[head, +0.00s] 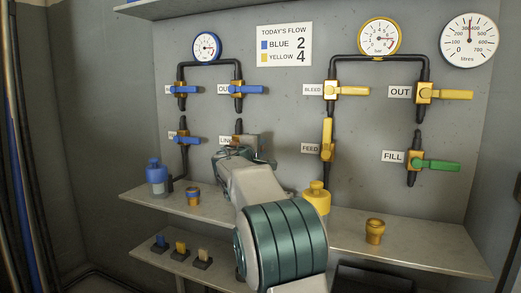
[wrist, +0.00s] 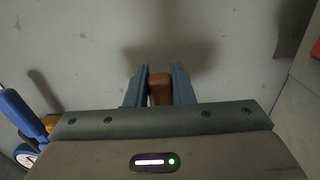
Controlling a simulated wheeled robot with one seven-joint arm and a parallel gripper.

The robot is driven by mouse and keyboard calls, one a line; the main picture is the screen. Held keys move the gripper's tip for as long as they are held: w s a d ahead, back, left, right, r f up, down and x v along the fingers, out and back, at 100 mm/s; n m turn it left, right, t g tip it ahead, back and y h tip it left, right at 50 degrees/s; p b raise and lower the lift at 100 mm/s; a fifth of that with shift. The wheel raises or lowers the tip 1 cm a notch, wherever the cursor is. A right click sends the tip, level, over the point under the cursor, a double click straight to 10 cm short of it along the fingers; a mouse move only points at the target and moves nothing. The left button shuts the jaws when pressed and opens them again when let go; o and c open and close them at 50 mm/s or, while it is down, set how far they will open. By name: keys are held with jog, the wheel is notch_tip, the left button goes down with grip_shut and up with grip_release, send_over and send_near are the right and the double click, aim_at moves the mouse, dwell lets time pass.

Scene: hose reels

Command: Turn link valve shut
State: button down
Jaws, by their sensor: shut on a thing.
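The link valve sits on the wall behind my gripper (head: 243,152), beside the LINK label (head: 226,140), which is partly covered in the head view. In the wrist view the brown valve handle (wrist: 160,90) stands between the two blue-grey fingers of my gripper (wrist: 160,78), which are shut on it. My gripper hides most of the valve in the head view, so its handle angle is hard to tell there.
A blue-handled valve (head: 187,140) is left of my gripper, and the yellow FEED valve (head: 327,139) is to its right. Below are a shelf (head: 419,247), a blue bottle (head: 156,176) and a yellow container (head: 317,200). The yellow container stands close to my arm.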

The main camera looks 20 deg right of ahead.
jog(key=shift+w+a+f, duration=0.1)
jog(key=shift+a+f, duration=0.05)
jog(key=shift+a, duration=0.05)
jog(key=c, duration=1.2)
grip_release()
jog(key=shift+c, duration=0.2)
jog(key=shift+d, duration=0.15)
jog(key=p+v, duration=0.1)
jog(key=v, duration=1.3)
jog(key=shift+d, duration=0.1)
